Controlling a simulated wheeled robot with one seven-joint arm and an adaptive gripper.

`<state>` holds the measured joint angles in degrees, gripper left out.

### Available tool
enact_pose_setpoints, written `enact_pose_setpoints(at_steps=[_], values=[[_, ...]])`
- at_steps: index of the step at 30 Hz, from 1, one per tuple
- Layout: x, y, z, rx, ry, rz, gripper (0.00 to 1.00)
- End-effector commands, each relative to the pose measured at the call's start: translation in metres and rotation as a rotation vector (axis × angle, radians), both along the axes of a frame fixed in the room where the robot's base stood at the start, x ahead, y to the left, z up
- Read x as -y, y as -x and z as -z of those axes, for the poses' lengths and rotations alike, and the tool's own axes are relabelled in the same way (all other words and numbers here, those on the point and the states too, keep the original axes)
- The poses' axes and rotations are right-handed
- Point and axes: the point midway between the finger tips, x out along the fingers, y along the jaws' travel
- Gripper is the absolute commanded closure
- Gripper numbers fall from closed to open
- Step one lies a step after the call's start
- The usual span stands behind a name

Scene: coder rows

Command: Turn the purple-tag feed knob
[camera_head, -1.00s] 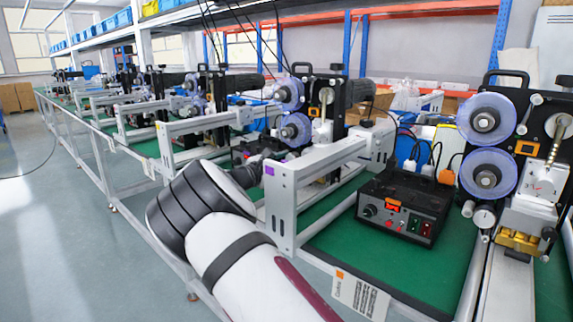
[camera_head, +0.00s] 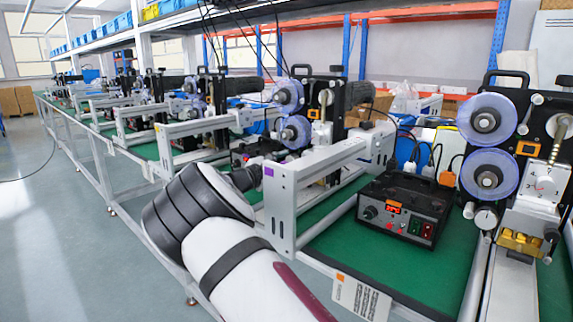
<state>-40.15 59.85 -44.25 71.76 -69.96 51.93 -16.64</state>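A purple tag (camera_head: 268,172) is on the upper end of a grey bracket (camera_head: 281,212) in the middle of the head view. A black control box (camera_head: 402,209) with an orange display sits to the right of this bracket, with a round dark knob (camera_head: 370,212) at its front left. A second dark box (camera_head: 243,154) is partly hidden behind my arm's end; its knob cannot be made out. My gripper (camera_head: 248,178) is dark, just left of the purple tag and in front of the second box. Its fingertips are too small and blended to tell open or shut.
A coder machine with two violet reels (camera_head: 487,174) stands at the right. More machines and brackets, one with an orange tag (camera_head: 158,130), run back along the green bench (camera_head: 330,240). A white label (camera_head: 361,297) hangs at the front edge.

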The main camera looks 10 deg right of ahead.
Motion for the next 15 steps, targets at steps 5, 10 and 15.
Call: enact_pose_setpoints(at_steps=[5,10,15], values=[[0.000,0.000,0.000,0.000,0.000,0.000,0.45],[-0.001,0.000,0.000,0.000,0.001,-0.001,0.45],[-0.015,0.010,0.000,-0.001,0.000,-0.001,0.45]])
